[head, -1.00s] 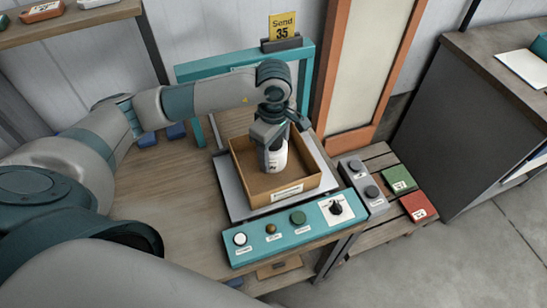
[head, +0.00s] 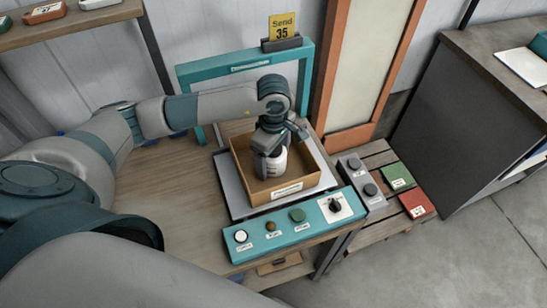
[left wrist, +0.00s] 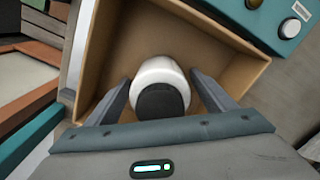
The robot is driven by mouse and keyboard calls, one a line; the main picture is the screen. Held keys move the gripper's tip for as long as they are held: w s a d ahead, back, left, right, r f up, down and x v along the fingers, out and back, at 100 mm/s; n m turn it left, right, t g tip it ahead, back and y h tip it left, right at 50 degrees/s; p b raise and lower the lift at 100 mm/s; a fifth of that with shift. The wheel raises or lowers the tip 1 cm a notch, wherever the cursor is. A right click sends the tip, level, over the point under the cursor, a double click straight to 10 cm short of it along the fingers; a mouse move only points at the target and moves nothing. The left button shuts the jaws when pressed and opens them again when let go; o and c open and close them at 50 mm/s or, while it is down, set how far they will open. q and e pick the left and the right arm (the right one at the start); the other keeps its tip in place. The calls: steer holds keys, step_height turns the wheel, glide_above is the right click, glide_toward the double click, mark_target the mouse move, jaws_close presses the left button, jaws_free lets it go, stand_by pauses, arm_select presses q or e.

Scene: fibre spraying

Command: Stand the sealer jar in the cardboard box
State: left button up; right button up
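The sealer jar (head: 276,168), white with a dark top, stands upright inside the cardboard box (head: 287,190), towards its middle. In the left wrist view the jar (left wrist: 160,73) shows from above, its dark top nearest the camera. My left gripper (head: 270,168) reaches down into the box over the jar. Its two fingers (left wrist: 160,82) are on either side of the jar, with narrow gaps showing beside it, so it looks open. The gripper hides the jar's top in the head view. My right gripper is not in view.
The box sits on a grey plate (head: 228,186) under a teal frame (head: 190,72). A teal control panel (head: 290,232) with buttons and a knob lies in front. Grey, green (head: 397,176) and red (head: 417,204) blocks are to the right. The wooden table (head: 185,205) left of the box is clear.

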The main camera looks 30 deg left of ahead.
arm_select(q)
steer(key=shift+r, duration=0.15)
steer(key=shift+w+r, duration=0.1)
steer(key=shift+r, duration=0.35)
step_height(320, 180, up, 9)
steer(key=b, duration=0.4)
steer(key=shift+r, duration=0.2)
steer(key=shift+r+b, duration=0.3)
steer(key=shift+r, duration=0.55)
